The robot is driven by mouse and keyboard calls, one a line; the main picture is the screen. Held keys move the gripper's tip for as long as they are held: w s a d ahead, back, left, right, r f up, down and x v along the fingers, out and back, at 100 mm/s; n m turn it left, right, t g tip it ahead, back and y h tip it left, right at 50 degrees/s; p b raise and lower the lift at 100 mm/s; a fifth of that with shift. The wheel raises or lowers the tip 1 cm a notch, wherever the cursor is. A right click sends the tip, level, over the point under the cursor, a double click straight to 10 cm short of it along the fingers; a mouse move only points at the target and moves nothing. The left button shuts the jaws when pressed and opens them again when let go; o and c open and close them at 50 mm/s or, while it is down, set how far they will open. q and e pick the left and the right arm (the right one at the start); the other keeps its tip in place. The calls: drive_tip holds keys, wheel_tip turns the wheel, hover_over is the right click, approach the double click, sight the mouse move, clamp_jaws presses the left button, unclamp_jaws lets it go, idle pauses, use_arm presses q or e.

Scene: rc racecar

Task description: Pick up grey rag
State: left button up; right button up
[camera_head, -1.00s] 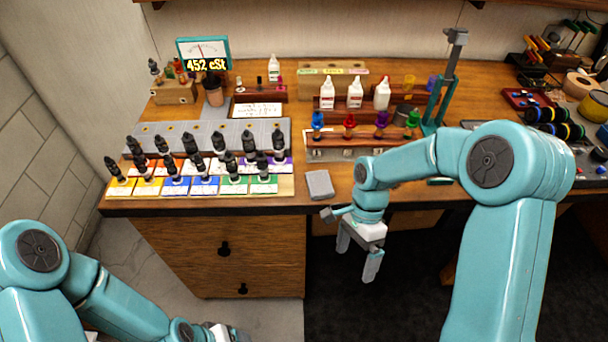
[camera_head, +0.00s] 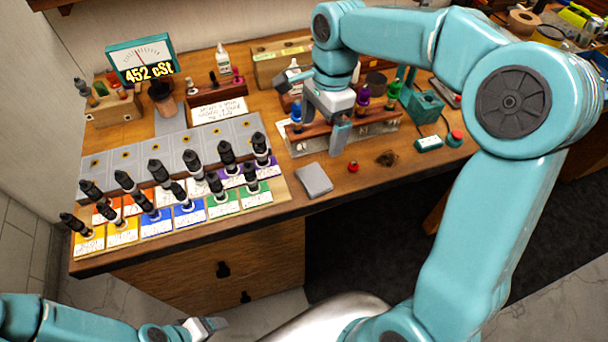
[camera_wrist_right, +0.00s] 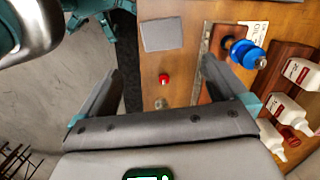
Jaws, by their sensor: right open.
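The grey rag (camera_head: 314,180) is a flat grey square lying on the wooden bench near its front edge, right of the coloured cards. It also shows in the right wrist view (camera_wrist_right: 161,35), at the top middle. My right gripper (camera_head: 322,122) is open and empty above the bench, behind the rag and apart from it, by the rack of coloured bottles.
Several black-topped droppers stand on coloured cards (camera_head: 188,212) left of the rag. A small red knob (camera_head: 353,167) sits right of it. A rack (camera_head: 375,133) with coloured bottles stands behind, near my right gripper. The floor before the bench is clear.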

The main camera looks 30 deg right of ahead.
approach(314, 178)
drive_tip(key=f, duration=0.3)
drive_tip(key=shift+w+a, duration=0.15)
drive_tip(key=shift+a, duration=0.1)
drive_tip(key=shift+s+f+p, duration=0.4)
drive_tip(key=shift+f, duration=0.1)
drive_tip(key=f, duration=0.3)
drive_tip(key=f+p, duration=0.1)
drive_tip(key=shift+w+a+f, duration=0.2)
drive_tip(key=shift+w+f, duration=0.05)
drive_tip(key=shift+f, duration=0.1)
drive_tip(key=shift+s+r, duration=0.1)
drive_tip(key=shift+s, duration=0.1)
use_arm(q)
drive_tip(key=shift+w+r, duration=0.1)
drive_tip(key=shift+r, duration=0.65)
use_arm(e)
drive_tip(key=shift+w, duration=0.1)
drive_tip(key=c, duration=0.7)
